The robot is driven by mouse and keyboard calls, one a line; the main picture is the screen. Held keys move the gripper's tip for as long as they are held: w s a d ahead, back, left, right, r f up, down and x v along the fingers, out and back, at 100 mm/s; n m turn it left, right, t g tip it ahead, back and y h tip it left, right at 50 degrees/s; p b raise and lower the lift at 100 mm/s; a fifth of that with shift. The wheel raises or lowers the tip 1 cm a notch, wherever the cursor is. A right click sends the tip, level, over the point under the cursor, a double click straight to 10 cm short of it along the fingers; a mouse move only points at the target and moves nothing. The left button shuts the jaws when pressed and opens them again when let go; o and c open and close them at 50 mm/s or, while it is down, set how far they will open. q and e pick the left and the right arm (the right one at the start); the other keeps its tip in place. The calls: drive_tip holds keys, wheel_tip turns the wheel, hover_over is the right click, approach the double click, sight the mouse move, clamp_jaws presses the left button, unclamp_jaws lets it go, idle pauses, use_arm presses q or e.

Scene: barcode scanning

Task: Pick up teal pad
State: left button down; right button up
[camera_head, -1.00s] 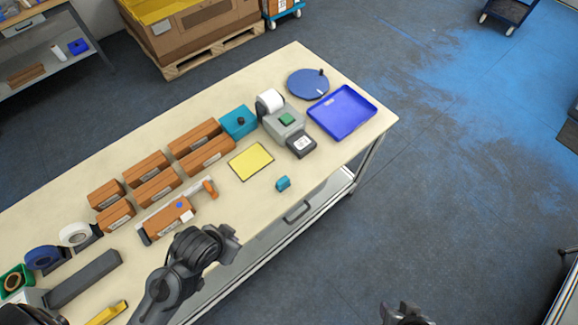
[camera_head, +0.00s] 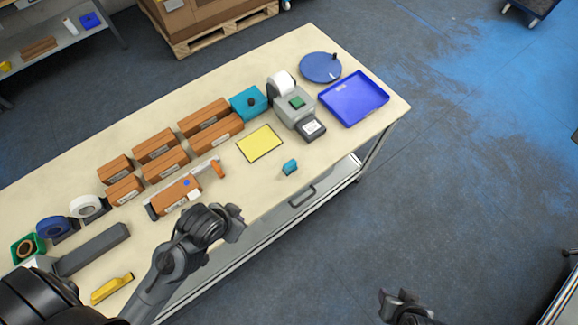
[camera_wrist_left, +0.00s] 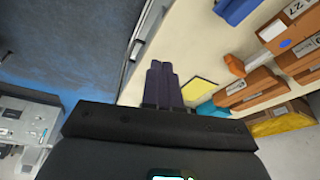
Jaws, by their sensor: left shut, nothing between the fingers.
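A small teal piece (camera_head: 290,167), seemingly the pad, lies on the cream table (camera_head: 225,185) near its front edge, in front of the yellow sheet (camera_head: 260,144). A larger teal box (camera_head: 249,103) with a dark knob stands farther back. My left gripper (camera_head: 234,222) is at the table's front edge, left of and nearer than the small teal piece, apart from it. In the left wrist view its fingers (camera_wrist_left: 162,84) are together and empty; I cannot make out the small teal piece there. My right gripper (camera_head: 402,302) is low in the head view, off the table; its jaws are unclear.
Orange-brown boxes (camera_head: 155,142) stand in rows at left. An orange-handled tool (camera_head: 218,169) lies near my left gripper. A grey label printer (camera_head: 291,106) and blue tray (camera_head: 353,98) stand at right. The table around the small teal piece is clear.

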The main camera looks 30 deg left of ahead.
use_arm(q)
drive_tip(key=shift+c, duration=1.6)
unclamp_jaws()
